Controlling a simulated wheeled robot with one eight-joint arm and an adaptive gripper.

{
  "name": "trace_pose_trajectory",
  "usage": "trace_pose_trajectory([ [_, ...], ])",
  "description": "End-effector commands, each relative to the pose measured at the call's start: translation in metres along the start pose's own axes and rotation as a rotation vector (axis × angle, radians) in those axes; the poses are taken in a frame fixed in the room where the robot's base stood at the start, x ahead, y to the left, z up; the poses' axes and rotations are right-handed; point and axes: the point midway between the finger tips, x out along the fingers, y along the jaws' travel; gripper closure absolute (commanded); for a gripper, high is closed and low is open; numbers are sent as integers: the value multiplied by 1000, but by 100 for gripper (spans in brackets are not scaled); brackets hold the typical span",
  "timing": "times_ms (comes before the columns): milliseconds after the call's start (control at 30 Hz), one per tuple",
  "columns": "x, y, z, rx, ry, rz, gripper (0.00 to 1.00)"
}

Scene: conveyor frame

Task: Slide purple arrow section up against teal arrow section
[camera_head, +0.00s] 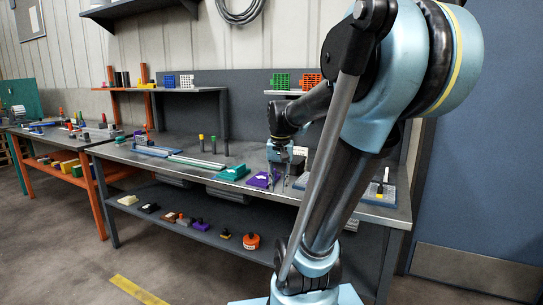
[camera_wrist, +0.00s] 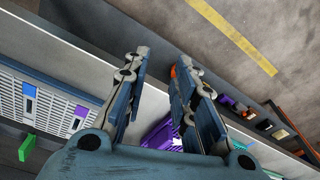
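The purple arrow section (camera_head: 258,181) lies on the workbench just right of the teal arrow section (camera_head: 233,173), with a small gap seeming to show between them. My gripper (camera_head: 280,183) points down at the purple section's right side. In the wrist view my gripper (camera_wrist: 162,62) has its two fingers well apart with nothing held between them. Part of the purple section (camera_wrist: 164,135) shows beyond the fingers, low in that view, partly hidden by the gripper. I cannot tell whether a finger touches it.
The workbench (camera_head: 180,143) has a pale rail (camera_head: 196,161) left of the teal section. A grey slotted tray (camera_head: 373,193) is at the right, partly behind my arm; it also shows in the wrist view (camera_wrist: 50,103). Several small objects, including an orange pot (camera_head: 251,241), sit on the lower shelf.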

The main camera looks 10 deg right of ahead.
Motion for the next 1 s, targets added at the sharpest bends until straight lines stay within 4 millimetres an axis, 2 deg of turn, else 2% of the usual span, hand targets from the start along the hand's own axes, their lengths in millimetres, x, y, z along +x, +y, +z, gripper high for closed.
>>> trace_pose_trajectory([
  [33, -6, -4, -16, 22, -6, 2, 75],
  [300, -25, -26, -88, 146, -41, 15, 75],
  [600, -29, -50, -165, 277, -77, 34, 75],
  [800, -26, -58, -195, 331, -92, 43, 75],
  [1000, -22, -60, -201, 345, -95, 45, 75],
])
